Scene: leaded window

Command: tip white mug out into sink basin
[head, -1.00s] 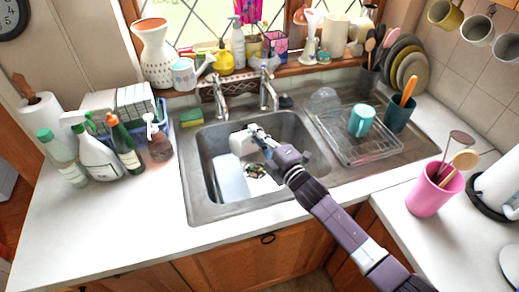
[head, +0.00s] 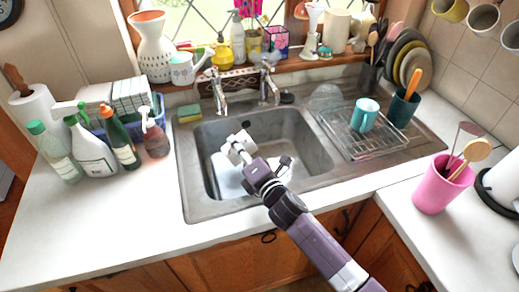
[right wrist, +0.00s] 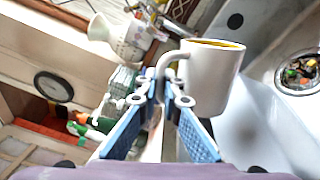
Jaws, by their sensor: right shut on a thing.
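The white mug (head: 238,147) is over the left part of the sink basin (head: 312,150). My right gripper (head: 252,166) is shut on its handle. In the right wrist view the mug (right wrist: 212,80) stands to the right of the fingers (right wrist: 160,98), its handle between them. A yellow-orange band shows inside its rim; I cannot tell whether it is liquid. That view is tilted, so the mug's exact lean is unclear. My left gripper is not in view.
A pale flat-sided thing (head: 226,182) lies in the basin below the mug. Colourful bits sit in the drain (right wrist: 300,73). Two taps (head: 219,95) stand behind the basin. A dish rack (head: 372,145) with a teal mug (head: 364,115) is to the right. Bottles (head: 90,150) stand left.

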